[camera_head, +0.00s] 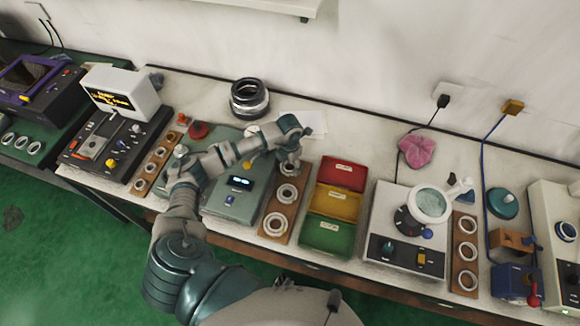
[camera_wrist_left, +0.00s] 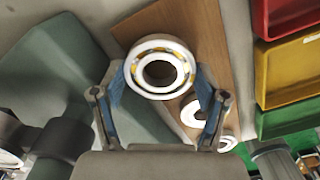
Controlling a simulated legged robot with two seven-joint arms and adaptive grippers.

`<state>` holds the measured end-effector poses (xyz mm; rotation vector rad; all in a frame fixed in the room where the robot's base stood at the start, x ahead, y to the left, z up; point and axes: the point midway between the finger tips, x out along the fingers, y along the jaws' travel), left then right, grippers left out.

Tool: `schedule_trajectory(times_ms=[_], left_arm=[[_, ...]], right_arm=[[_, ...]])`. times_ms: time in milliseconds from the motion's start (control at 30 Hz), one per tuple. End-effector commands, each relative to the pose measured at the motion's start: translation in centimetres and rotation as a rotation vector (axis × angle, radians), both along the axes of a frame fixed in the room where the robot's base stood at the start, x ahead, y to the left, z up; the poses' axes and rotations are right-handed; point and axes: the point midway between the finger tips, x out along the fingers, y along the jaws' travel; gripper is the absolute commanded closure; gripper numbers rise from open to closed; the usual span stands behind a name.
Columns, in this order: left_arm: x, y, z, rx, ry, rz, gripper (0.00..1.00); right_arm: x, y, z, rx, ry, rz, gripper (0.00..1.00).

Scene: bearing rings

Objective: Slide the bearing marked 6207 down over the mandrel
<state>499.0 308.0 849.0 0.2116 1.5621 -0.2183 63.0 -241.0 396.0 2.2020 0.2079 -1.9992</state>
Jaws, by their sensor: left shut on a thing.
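My left gripper (camera_head: 291,165) is over the far end of the wooden board (camera_head: 266,236). It is shut on a bearing, a pale ring with yellow inside (camera_wrist_left: 160,93), in the left wrist view. The blue fingertips grip opposite sides of the ring, which faces the camera. Its marking is not readable. Two other bearings lie on the board, a middle one (camera_head: 278,193) and a near one (camera_head: 267,224). The grey-green press machine (camera_head: 218,203) with a small display stands left of the board. I cannot make out the mandrel with certainty. My right gripper is not in view.
Red, yellow and green bins (camera_head: 326,238) stand right of the board. A white machine with a magnifier (camera_head: 400,252) and another ring board (camera_head: 466,284) are further right. A stack of dark rings (camera_head: 249,99) stands behind. My arm covers part of the grey-green machine.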

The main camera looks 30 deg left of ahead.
Motion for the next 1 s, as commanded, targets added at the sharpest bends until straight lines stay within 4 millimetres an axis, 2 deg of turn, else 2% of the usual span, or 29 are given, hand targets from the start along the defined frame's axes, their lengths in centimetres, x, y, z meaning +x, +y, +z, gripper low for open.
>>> schedule_trajectory(times_ms=[233, 400, 1000], left_arm=[[0.2, -0.2, 5.5, 0.002, -0.007, -0.001, 0.85], [0.1, -0.2, 8.1, 0.002, -0.005, -0.001, 0.85], [0.1, 0.0, 12.6, -0.001, -0.003, -0.001, 0.85]], right_arm=[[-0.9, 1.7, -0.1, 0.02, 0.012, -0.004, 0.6], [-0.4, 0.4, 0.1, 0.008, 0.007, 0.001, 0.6], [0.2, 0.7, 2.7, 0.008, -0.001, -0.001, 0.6]])
